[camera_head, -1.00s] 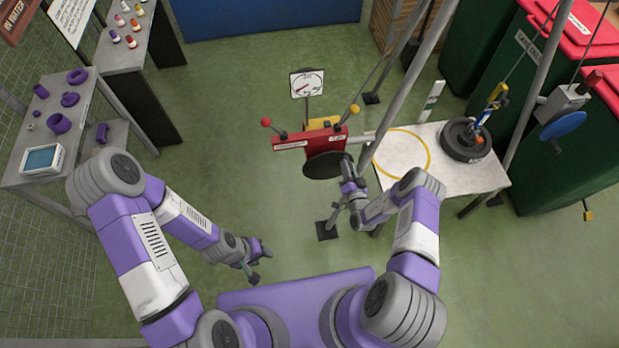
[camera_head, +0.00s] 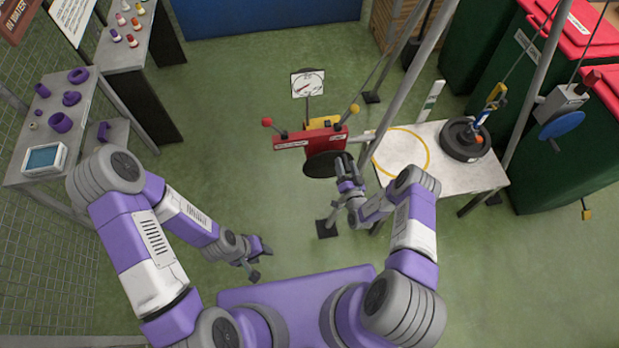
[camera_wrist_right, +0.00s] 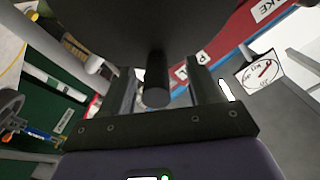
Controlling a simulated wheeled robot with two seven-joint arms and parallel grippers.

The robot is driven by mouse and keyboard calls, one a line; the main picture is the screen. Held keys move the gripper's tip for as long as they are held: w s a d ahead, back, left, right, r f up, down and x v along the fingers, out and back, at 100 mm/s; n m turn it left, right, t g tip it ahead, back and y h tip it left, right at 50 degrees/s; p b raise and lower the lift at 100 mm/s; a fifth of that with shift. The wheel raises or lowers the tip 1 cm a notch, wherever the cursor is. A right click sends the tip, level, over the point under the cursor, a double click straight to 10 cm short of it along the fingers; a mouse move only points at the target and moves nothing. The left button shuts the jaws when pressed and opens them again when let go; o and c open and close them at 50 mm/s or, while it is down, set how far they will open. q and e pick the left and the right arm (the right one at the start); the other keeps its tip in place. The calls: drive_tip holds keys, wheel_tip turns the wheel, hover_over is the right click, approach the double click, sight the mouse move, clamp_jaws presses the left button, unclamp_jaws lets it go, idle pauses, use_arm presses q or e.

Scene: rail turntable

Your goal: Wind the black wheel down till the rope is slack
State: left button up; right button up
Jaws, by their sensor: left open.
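The black wheel (camera_head: 322,166) is a dark disc on the near side of the red winch box (camera_head: 310,138). Its round peg handle (camera_wrist_right: 157,80) shows in the right wrist view. My right gripper (camera_head: 345,162) is at the wheel's right edge. Its two fingers (camera_wrist_right: 160,90) stand either side of the peg with gaps showing, so it is open around it. My left gripper (camera_head: 262,258) is open and empty, low over the floor, away from the wheel. A thin rope (camera_head: 517,58) rises straight from a yellow hook (camera_head: 496,95) above a black weight (camera_head: 465,140) on the white table.
Slanted grey poles (camera_head: 408,75) rise beside the white table (camera_head: 480,178). A blue wheel (camera_head: 562,125) hangs at right. The floor left of the winch is clear.

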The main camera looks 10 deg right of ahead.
sight(349, 173)
drive_tip(key=shift+d, duration=0.1)
drive_tip(key=shift+s+p, duration=0.8)
drive_tip(key=shift+s, duration=0.7)
drive_tip(key=s+p, duration=0.2)
drive_tip(key=s, duration=0.3)
drive_tip(key=shift+s+f, duration=0.1)
